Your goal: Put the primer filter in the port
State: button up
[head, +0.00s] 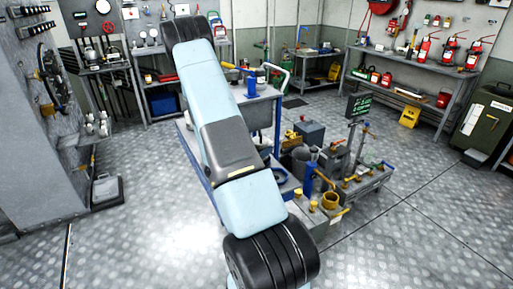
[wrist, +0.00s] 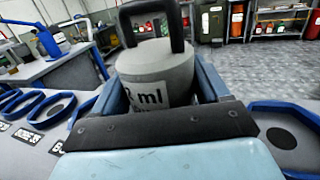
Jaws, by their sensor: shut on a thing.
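My gripper (wrist: 155,72) shows in the wrist view with its blue fingers on either side of a grey cylinder (wrist: 152,62). It is shut on this cylinder, which has a black loop handle on top and a label partly reading "ml". I cannot confirm from the label that it is the primer filter. The cylinder's lower part is hidden behind my gripper. Blue-rimmed ring openings (wrist: 55,108) with dark discs lie on a grey labelled surface beside it. I cannot tell which opening, if any, is the port. In the head view my arm hides the gripper.
A shelf with red extinguishers (head: 422,50) lines the back right. The front right floor is clear.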

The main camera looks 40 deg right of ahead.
jog(key=shift+f, duration=0.65)
dwell(0.5)
jog(key=shift+f, duration=0.25)
jog(key=c, duration=0.4)
jog(key=shift+a+f, duration=0.1)
jog(key=shift+f, duration=0.1)
grip_shut()
